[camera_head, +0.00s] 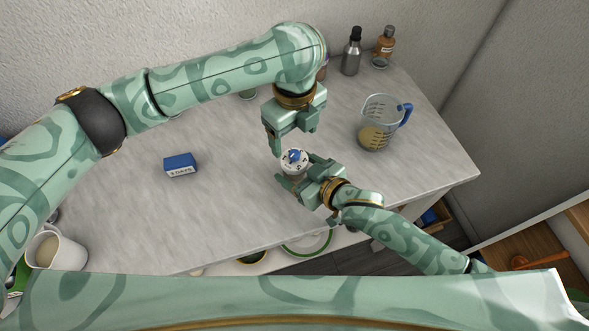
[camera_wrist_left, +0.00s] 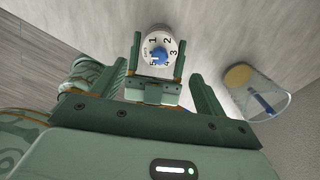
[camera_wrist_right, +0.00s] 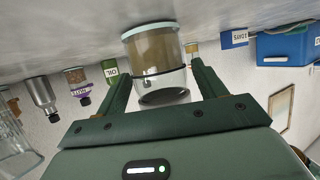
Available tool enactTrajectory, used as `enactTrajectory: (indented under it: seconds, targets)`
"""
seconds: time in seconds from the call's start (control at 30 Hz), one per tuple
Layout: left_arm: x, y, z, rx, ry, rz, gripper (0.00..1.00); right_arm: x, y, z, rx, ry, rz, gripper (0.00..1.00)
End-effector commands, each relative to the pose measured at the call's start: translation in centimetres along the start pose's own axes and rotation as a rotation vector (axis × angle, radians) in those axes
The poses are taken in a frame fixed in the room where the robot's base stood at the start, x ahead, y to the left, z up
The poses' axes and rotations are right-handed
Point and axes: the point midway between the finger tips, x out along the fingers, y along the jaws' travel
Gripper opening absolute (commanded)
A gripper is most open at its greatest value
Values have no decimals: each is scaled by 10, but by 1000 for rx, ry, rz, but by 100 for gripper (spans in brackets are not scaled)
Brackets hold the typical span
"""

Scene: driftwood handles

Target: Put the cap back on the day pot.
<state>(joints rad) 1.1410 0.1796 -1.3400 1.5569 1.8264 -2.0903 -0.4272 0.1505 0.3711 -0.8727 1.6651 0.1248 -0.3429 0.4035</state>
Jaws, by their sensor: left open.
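The day pot (camera_wrist_right: 155,47) is a clear jar with brown contents, upright on the worktop. A white round cap (camera_head: 294,160) with black numbers and a blue pointer appears on top of it. The cap's face shows in the left wrist view (camera_wrist_left: 160,43); I cannot tell how firmly it is seated. My left gripper (camera_head: 290,144) is open and empty just above and behind the cap. Its fingers (camera_wrist_left: 165,75) lie on both sides in its wrist view.
A measuring jug (camera_head: 378,124) with a blue handle stands to the right. A blue "3 DAYS" box (camera_head: 180,165) lies to the left. A mug (camera_head: 58,251) is front left. Worktop between box and pot is clear.

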Motion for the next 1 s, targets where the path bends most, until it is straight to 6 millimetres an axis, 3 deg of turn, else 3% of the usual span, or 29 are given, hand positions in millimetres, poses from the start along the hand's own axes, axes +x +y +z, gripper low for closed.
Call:
enactTrajectory:
  seconds: [0.03, 0.23, 0.43, 0.57, 0.67, 0.8, 0.87, 1.0]
  targets:
    - [0, 0, 0, 0, 0, 0, 73, 0, 0, 0, 0, 0, 0, 55]
    - [0, 0, 0, 0, 0, 0, 73, 0, 0, 0, 0, 0, 0, 0]
    - [-2, -18, 6, -126, -36, -95, 73, 0, 0, 0, 0, 0, 0, 0]
    - [-12, -59, 20, -352, -78, -327, 73, 0, 0, 0, 0, 0, 0, 0]
    - [-34, -101, 30, -516, -62, -588, 73, 0, 0, 0, 0, 0, 0, 0]
    - [-81, -152, 30, -609, 59, -955, 73, 0, 0, 0, 0, 0, 0, 0]
    - [-104, -169, 22, -596, 147, -1094, 73, 0, 0, 0, 0, 0, 0, 0]
    - [-152, -190, -19, -452, 405, -1311, 73, 0, 0, 0, 0, 0, 0, 0]
